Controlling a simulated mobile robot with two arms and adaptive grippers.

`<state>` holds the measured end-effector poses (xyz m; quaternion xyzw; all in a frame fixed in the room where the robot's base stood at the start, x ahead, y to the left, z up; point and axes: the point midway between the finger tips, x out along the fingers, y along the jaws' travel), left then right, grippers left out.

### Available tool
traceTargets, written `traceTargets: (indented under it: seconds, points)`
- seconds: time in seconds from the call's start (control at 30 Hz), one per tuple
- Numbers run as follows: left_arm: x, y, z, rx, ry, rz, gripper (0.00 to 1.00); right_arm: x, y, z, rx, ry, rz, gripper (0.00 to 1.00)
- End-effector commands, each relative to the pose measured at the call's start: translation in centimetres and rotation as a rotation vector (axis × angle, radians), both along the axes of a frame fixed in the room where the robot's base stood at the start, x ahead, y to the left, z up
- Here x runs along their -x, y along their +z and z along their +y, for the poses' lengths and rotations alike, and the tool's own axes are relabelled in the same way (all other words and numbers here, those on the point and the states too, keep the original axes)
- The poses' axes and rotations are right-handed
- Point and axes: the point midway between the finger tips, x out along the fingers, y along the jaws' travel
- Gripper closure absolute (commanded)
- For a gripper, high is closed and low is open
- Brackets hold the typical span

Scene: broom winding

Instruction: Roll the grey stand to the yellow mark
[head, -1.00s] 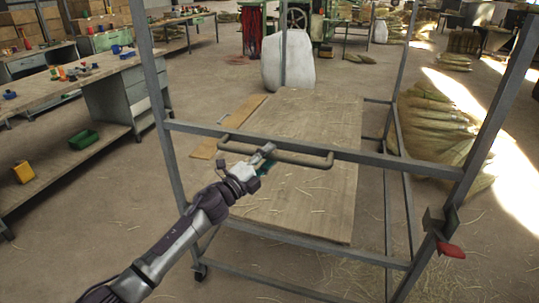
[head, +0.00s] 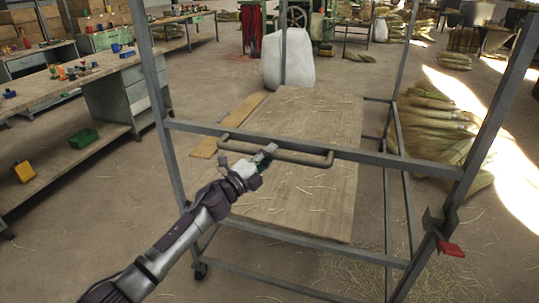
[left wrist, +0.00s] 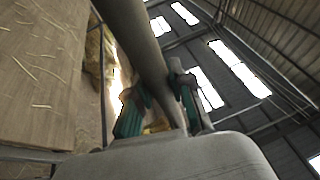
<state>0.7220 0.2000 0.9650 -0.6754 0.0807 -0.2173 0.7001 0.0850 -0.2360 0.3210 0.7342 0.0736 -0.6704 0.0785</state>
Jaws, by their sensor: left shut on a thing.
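The grey stand (head: 480,140) is an open metal frame that fills the middle of the head view, with a horizontal handle (head: 310,158) on its near crossbar. My left gripper (head: 266,154) is shut on the handle, left of its middle. In the left wrist view the handle bar (left wrist: 140,40) runs between the two fingers of my left gripper (left wrist: 160,98). A wheel shows at the stand's lower left corner. No yellow mark on the floor shows in either view. My right gripper is not in view.
A workbench (head: 60,90) with small items stands at the left, with a green bin (head: 84,138) and a yellow bin (head: 24,171) on its lower shelf. Broom bundles (head: 435,130) lie right of the stand. A pale sack (head: 288,62) stands behind it. Straw litters the floor.

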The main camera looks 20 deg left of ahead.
Motion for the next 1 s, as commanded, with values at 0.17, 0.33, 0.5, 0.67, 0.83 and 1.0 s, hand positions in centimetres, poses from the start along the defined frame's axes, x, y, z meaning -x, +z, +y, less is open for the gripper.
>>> traceTargets:
  seconds: [0.17, 0.33, 0.5, 0.67, 0.83, 1.0]
  points:
    - [0.8, -0.2, 0.0, -0.001, -0.002, 0.004, 1.0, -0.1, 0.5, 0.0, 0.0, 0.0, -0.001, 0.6]
    - [0.8, -0.3, -0.1, -0.002, -0.003, 0.005, 1.0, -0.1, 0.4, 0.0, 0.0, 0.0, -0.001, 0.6]
    - [0.7, -0.2, 0.0, -0.002, -0.002, 0.003, 0.57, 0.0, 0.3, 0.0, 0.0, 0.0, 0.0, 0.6]
    - [0.7, -0.1, 0.0, -0.001, -0.001, 0.002, 0.53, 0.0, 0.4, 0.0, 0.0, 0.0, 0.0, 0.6]
    - [0.8, -0.1, 0.0, -0.001, 0.0, 0.002, 0.53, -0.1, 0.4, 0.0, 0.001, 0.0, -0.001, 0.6]
    - [2.2, -0.5, 0.8, -0.001, 0.0, 0.003, 0.53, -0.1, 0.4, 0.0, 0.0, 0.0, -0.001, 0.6]
